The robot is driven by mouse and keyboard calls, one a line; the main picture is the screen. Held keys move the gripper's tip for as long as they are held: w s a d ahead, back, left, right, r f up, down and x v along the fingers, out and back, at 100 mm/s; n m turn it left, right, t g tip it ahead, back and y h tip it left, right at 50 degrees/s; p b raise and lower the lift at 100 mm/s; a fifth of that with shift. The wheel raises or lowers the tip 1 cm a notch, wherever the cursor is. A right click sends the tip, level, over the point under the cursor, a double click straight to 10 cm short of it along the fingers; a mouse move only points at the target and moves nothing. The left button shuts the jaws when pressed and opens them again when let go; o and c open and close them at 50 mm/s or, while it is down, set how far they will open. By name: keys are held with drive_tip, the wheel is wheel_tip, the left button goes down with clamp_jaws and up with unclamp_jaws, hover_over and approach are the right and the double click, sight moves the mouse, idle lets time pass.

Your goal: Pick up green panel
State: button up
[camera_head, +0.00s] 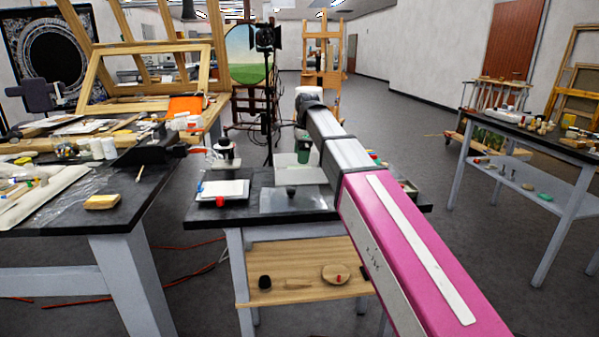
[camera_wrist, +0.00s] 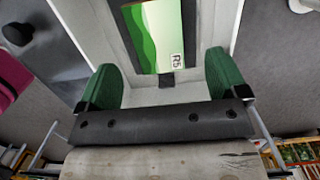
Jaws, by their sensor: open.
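The green panel (camera_wrist: 158,35) shows at the top of the wrist view. In the head view, a green part of my gripper (camera_head: 304,152) shows above the middle table, partly hidden by my arm. The panel cannot be made out there.
The black-topped middle table (camera_head: 205,228) carries a white pad (camera_head: 223,190), a red item (camera_head: 220,201) and a clear sheet with a dark knob (camera_head: 291,191). A cluttered table (camera_head: 120,210) stands left, another table (camera_head: 570,150) right. Open floor lies between the middle and right tables.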

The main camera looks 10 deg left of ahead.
drive_tip(key=f, duration=0.5)
drive_tip(key=shift+s+a, duration=0.2)
drive_tip(key=shift+a, duration=0.05)
drive_tip(key=shift+r, duration=0.1)
drive_tip(key=c, duration=1)
